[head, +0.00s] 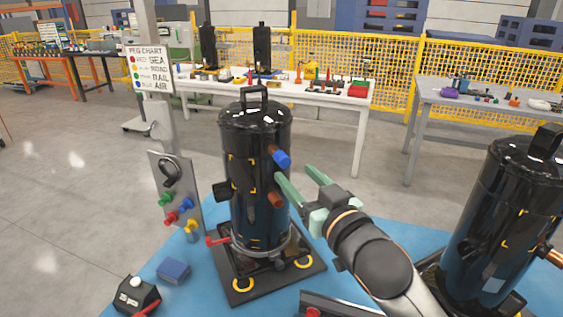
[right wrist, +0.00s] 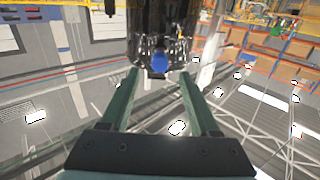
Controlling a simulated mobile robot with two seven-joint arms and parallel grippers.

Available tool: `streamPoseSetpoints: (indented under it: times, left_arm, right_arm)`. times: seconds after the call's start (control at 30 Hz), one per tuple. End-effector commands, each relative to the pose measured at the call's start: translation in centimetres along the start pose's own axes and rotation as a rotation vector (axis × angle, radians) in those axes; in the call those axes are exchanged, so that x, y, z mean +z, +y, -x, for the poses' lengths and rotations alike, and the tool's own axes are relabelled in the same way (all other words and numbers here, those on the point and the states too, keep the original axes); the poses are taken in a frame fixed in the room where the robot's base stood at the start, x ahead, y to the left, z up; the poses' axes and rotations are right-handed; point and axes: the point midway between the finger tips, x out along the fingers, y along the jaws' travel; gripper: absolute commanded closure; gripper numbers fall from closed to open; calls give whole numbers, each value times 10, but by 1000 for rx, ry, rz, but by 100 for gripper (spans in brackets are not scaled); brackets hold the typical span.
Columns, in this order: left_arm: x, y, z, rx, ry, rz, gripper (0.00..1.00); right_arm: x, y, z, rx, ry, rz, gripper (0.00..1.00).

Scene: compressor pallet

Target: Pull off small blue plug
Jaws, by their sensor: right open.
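The small blue plug (head: 282,158) sits on the end of the upper copper stub on the right side of the black compressor (head: 246,190) in the head view. It also shows in the right wrist view (right wrist: 159,63), ahead of and between the finger lines. My right gripper (head: 300,178) is open, with green fingers just right of and slightly below the plug. I see no contact between fingers and plug. In the right wrist view the gripper (right wrist: 158,85) has nothing between its fingers. My left gripper is not in view.
A lower copper stub (head: 274,197) lies close below the plug. A second black compressor (head: 500,215) stands at the right on the blue pallet (head: 210,290). A peg panel (head: 172,190) with coloured plugs stands left. A white table (head: 345,100) is behind.

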Motion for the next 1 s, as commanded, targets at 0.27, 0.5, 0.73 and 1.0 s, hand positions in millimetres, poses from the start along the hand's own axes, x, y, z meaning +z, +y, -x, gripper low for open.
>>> streamPoseSetpoints:
  times: [0.27, 0.5, 0.73, 1.0]
  left_arm:
    - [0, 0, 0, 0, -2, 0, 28]
    - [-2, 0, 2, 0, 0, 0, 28]
    - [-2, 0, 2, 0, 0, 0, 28]
    - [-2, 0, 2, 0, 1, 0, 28]
  right_arm:
    - [-2, -1, -39, -1, -1, -2, 38]
    - [-1, 0, -55, 0, 0, -1, 38]
    - [0, 0, -57, 0, 0, 0, 38]
    - [0, 0, -57, 0, 0, 0, 38]
